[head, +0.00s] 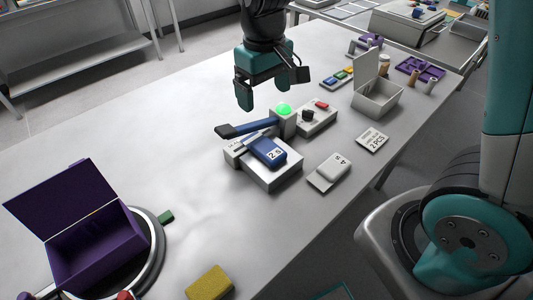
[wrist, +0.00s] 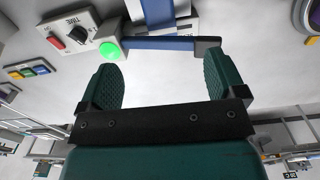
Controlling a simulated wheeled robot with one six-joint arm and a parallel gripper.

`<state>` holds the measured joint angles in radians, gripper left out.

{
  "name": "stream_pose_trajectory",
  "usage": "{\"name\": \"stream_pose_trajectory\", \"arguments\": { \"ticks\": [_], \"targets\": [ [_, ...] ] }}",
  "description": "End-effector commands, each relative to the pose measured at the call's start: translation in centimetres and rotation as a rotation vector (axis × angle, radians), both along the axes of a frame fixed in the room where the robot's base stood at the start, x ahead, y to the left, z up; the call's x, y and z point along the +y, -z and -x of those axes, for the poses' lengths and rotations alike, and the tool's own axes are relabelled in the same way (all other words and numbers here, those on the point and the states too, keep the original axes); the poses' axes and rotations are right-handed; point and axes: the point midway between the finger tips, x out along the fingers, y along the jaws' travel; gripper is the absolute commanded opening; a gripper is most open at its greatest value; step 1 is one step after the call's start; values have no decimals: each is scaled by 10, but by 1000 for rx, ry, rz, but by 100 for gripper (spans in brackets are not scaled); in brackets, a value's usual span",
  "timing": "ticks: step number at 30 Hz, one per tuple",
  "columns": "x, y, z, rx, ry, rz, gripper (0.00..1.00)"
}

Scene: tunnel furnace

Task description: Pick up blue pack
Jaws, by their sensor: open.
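The blue pack (head: 267,150), with a white label that seems to read 2.5, lies on top of a white-grey device (head: 270,178) in the middle of the table. A blue lever with a dark end (head: 240,128) lies just behind it. My gripper (head: 262,92) is open and empty, above and behind the device, apart from the pack. In the wrist view, my gripper (wrist: 162,75) has its two green fingers spread. The lever (wrist: 160,43) crosses ahead of them, and part of the blue pack (wrist: 157,11) shows at the top edge, cut off.
A control box (head: 318,117) with a red switch, black knob and lit green button (head: 284,109) adjoins the device. A white labelled pack (head: 332,169) and a card (head: 372,139) lie right. A grey open box (head: 376,101) stands behind; a purple open box (head: 95,243) stands front left.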

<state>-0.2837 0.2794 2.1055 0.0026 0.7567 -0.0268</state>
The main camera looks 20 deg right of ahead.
Motion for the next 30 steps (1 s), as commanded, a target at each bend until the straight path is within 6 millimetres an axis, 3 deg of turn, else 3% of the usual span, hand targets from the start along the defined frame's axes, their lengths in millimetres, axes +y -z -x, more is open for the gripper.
{"name": "stream_pose_trajectory", "arguments": {
  "ticks": [12, 22, 30],
  "targets": [
    [1, 89, 2, 5, -5, 1, 89],
    [-1, 118, 2, 4, -5, -1, 89],
    [-4, 154, 2, 3, -7, -1, 89]
  ]
}}
